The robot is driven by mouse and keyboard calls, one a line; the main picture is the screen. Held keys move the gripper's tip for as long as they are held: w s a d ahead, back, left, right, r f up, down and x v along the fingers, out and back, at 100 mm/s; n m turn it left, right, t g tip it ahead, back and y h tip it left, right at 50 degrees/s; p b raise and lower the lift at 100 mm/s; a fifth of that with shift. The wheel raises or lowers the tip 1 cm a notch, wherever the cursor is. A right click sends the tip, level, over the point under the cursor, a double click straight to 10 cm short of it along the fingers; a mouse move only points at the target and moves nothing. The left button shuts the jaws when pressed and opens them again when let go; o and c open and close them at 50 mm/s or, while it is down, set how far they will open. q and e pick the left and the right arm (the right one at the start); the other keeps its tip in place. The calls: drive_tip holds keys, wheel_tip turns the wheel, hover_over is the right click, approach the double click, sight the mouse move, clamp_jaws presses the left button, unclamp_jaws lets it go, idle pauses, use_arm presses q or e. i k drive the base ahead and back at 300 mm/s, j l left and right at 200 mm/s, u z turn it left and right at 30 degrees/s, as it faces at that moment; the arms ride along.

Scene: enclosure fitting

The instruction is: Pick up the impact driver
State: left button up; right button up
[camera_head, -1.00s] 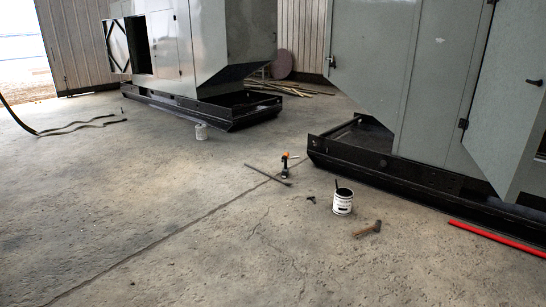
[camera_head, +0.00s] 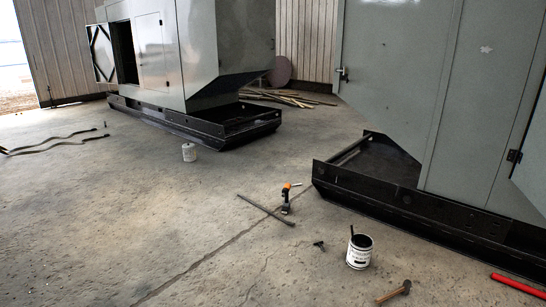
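The impact driver (camera_head: 286,197), orange and black, stands on the concrete floor near the centre of the head view. It is close to the front corner of the right-hand enclosure's black base. A thin dark bar (camera_head: 265,210) lies on the floor beside it; I cannot tell whether they touch. Neither of my grippers shows in the head view.
A white paint can (camera_head: 360,252) with a handle sticking out, a hammer (camera_head: 394,292), a small dark tool (camera_head: 319,245) and a red pipe (camera_head: 518,287) lie to the right. Black skid bases (camera_head: 420,211) edge the grey enclosures. Floor at left front is clear.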

sight(287, 187)
drive_tip(key=i+j, duration=0.1)
drive_tip(key=i, duration=4.85)
drive_tip(key=l+z, duration=0.05)
drive_tip(key=l, duration=0.05)
